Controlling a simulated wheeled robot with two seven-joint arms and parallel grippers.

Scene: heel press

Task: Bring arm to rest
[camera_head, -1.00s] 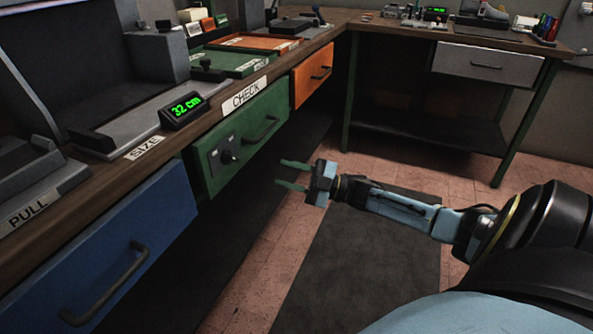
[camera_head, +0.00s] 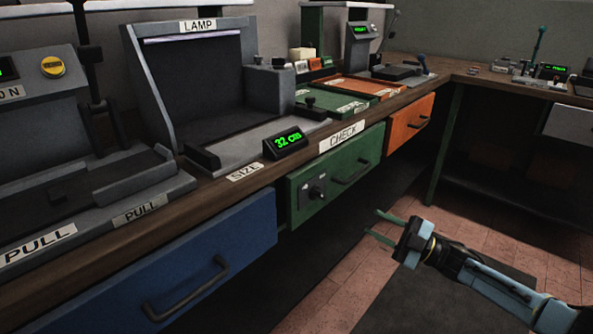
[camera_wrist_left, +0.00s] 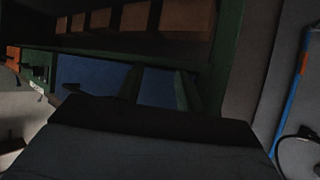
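My right gripper (camera_head: 382,228) is in the lower right of the head view, with its two green fingers apart and nothing between them. It hangs in free air in front of the bench, short of the green drawer (camera_head: 325,187) and the orange drawer (camera_head: 408,124). My right arm reaches in from the lower right corner. My left gripper is not in the head view.
The wooden bench (camera_head: 262,182) runs along the left with a blue drawer (camera_head: 170,262) below it. On it stand a lamp box (camera_head: 192,75), a size gauge reading 32 cm (camera_head: 286,143) and a press with PULL labels (camera_head: 80,190). Open tiled floor (camera_head: 480,222) lies at right.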

